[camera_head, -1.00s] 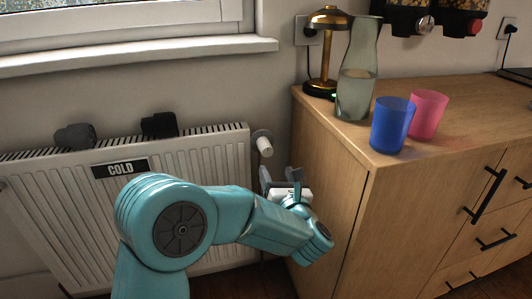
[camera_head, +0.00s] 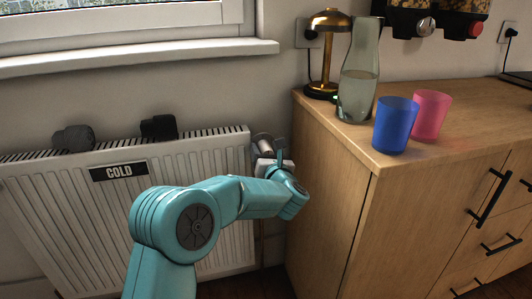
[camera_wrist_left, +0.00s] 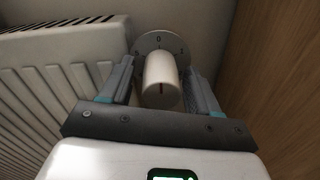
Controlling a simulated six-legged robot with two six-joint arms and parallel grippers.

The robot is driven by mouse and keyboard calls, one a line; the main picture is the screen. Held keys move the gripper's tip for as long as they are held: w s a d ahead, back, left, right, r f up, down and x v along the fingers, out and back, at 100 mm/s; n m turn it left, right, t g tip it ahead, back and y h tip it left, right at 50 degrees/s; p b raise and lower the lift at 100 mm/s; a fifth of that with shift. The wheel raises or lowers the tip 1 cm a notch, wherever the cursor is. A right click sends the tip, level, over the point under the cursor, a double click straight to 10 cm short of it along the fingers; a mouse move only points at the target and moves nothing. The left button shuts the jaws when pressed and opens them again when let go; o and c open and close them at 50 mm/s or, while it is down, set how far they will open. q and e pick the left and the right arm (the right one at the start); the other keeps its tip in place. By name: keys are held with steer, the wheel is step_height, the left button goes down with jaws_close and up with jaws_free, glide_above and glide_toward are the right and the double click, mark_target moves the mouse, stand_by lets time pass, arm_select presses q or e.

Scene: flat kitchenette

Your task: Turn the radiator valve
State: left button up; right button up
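The radiator valve is a white knob (camera_wrist_left: 161,82) with a red mark, in front of a grey round dial plate (camera_wrist_left: 170,44) with a 0 at its top. In the head view the valve (camera_head: 263,143) sits at the radiator's right end, partly hidden by my gripper. My left gripper (camera_wrist_left: 162,84) is open, with one finger on each side of the knob. Gaps show between the fingers and the knob in the wrist view. The white radiator (camera_head: 70,220) carries a black label (camera_head: 119,171) reading COLD. My right gripper is not in view.
A wooden cabinet (camera_head: 330,190) stands close to the right of the valve. On it are a gold lamp (camera_head: 328,25), a glass carafe (camera_head: 358,85), a blue cup (camera_head: 395,125) and a pink cup (camera_head: 431,115). Two dark items (camera_head: 74,138) (camera_head: 159,127) rest on the radiator.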

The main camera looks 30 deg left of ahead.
arm_select(q)
steer(key=c, duration=0.9)
